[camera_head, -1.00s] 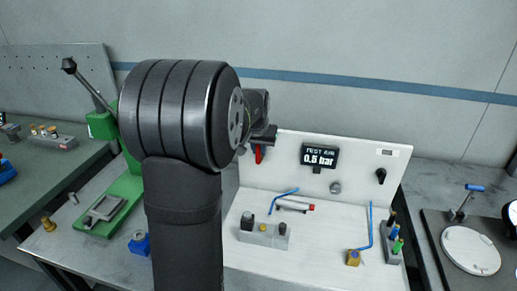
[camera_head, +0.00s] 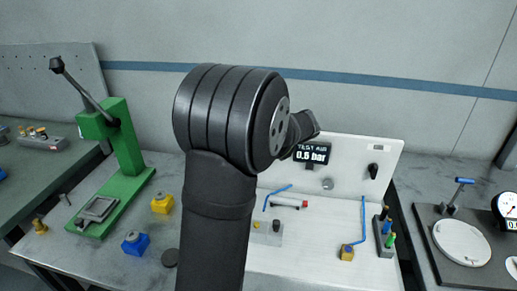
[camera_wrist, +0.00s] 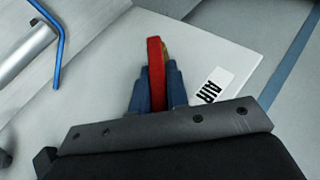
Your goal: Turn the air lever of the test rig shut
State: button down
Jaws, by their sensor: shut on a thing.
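The red air lever (camera_wrist: 154,55) shows in the wrist view, in front of the white panel of the test rig (camera_head: 362,185). My gripper (camera_wrist: 157,88) has its two blue-grey fingers closed on the lever, one on each side, with the lever's far end standing out beyond the tips. A label reading AIR (camera_wrist: 213,86) is on the panel to the right of the fingers. In the head view my arm hides the lever and the fingers. The dark display (camera_head: 313,152) on the rig reads TEST AIR 0.5 bar.
A blue bent tube (camera_wrist: 55,45) lies at the left in the wrist view. On the rig's base stand a grey block (camera_head: 268,232), a brass fitting (camera_head: 347,252) and a holder with coloured pieces (camera_head: 384,240). A green press (camera_head: 122,150) stands left; a round plate (camera_head: 462,243) lies right.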

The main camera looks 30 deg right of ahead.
jog(key=shift+s+f+t+y, duration=0.1)
jog(key=shift+f+t+y, duration=0.05)
jog(key=shift+t+y, duration=0.15)
dwell(0.4)
jog(key=c, duration=1.4)
grip_release()
jog(key=v, duration=1.7)
jog(key=shift+s, duration=0.2)
